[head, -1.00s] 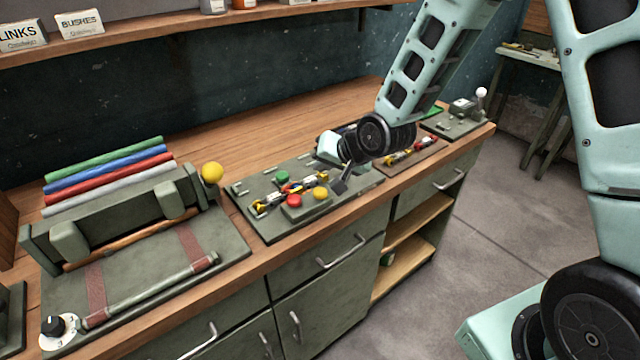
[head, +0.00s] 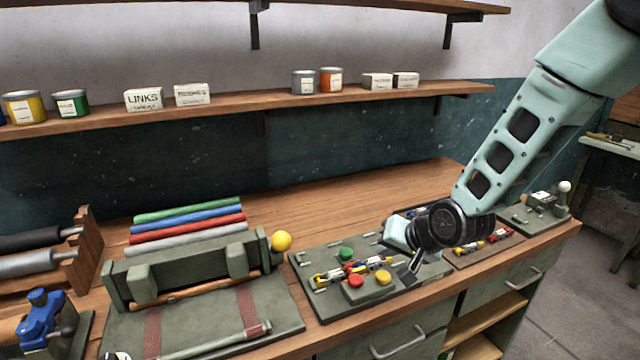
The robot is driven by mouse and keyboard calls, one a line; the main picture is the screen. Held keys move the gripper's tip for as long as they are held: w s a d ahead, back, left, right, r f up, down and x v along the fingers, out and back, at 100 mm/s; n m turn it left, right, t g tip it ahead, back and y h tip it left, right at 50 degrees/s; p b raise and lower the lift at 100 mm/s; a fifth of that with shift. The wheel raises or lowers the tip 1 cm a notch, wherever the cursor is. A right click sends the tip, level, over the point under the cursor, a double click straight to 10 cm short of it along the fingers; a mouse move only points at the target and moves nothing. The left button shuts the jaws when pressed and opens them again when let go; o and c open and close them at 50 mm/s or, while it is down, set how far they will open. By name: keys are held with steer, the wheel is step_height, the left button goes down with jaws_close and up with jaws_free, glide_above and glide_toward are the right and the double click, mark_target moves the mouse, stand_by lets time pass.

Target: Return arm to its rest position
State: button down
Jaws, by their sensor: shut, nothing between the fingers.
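My arm reaches in from the upper right of the head view and bends at a dark joint above the workbench. My gripper (head: 408,277) is at the end of it, shut and empty, pointing down near the front right part of a grey-green fixture plate (head: 318,303). The plate carries green, red and yellow knobs and a small linkage assembly (head: 345,272). The gripper is just right of the yellow knob (head: 383,277). I cannot tell whether it touches the plate. Part of the plate's right side is hidden behind my wrist.
To the left stands a green press (head: 185,268) with a yellow ball (head: 281,241); coloured rods (head: 187,222) lie behind it. Right of my wrist are a brown board (head: 480,250) with small parts and a lever device (head: 540,207). A shelf (head: 230,105) with tins and boxes hangs above. The bench's back middle is clear.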

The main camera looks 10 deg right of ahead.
steer(key=s+a+r+n+g+h, duration=0.1)
steer(key=s+r+n+g, duration=0.1)
steer(key=s, duration=0.8)
steer(key=s+a+r+n+g+h, duration=0.1)
steer(key=s+n, duration=0.4)
steer(key=s, duration=0.5)
steer(key=s+a+r+n+g+h, duration=0.1)
steer(key=s+a+r+n+g, duration=0.2)
steer(key=s, duration=0.7)
steer(key=shift+s+a+r+n+g, duration=0.25)
steer(key=shift+r+n+g, duration=0.35)
steer(key=shift+r+g, duration=0.3)
